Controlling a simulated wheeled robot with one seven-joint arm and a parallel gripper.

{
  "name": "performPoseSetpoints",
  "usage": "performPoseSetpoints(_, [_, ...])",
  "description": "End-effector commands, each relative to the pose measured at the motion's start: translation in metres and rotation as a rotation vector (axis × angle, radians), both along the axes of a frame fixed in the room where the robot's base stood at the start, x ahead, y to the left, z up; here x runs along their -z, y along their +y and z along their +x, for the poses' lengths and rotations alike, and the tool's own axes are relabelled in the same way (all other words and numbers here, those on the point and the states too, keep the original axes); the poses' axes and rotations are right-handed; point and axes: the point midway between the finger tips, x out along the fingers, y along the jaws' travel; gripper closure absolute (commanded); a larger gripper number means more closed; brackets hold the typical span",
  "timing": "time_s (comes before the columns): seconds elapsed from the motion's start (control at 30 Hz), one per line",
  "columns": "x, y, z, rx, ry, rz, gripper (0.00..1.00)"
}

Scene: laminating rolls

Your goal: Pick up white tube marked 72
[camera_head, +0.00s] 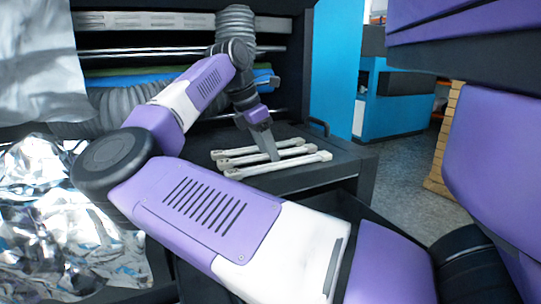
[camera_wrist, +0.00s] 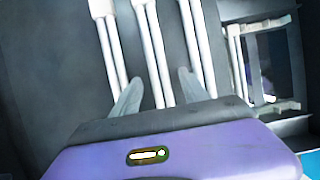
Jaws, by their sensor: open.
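Several slim white tubes lie side by side on a dark worktop. In the head view I make out a back tube (camera_head: 250,148), a middle tube (camera_head: 240,159) and a front tube (camera_head: 305,162). No mark 72 can be read on any of them. My gripper (camera_head: 272,155) points down over the tubes, its fingers partly covering them. In the wrist view my gripper (camera_wrist: 160,77) is open and empty. The middle white tube (camera_wrist: 149,45) lies between its fingers in the picture, with the left tube (camera_wrist: 109,45) and right tube (camera_wrist: 195,40) outside. I cannot tell the fingers' height.
The dark worktop (camera_head: 335,150) has free room right of the tubes. A grey ribbed hose (camera_head: 235,20) and machine rollers stand behind. Crumpled silver foil (camera_head: 60,230) is at the left. A blue cabinet (camera_head: 395,105) stands beyond at the right.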

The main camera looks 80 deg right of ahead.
Motion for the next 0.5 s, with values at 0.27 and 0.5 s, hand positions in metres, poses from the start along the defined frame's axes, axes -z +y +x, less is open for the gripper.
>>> performPoseSetpoints(0.27, [-0.0002,0.0001,0.0002,0.0,0.0,0.0,0.87])
performPoseSetpoints(0.5, [-0.0006,0.0,0.0003,0.0,-0.001,-0.001,1.0])
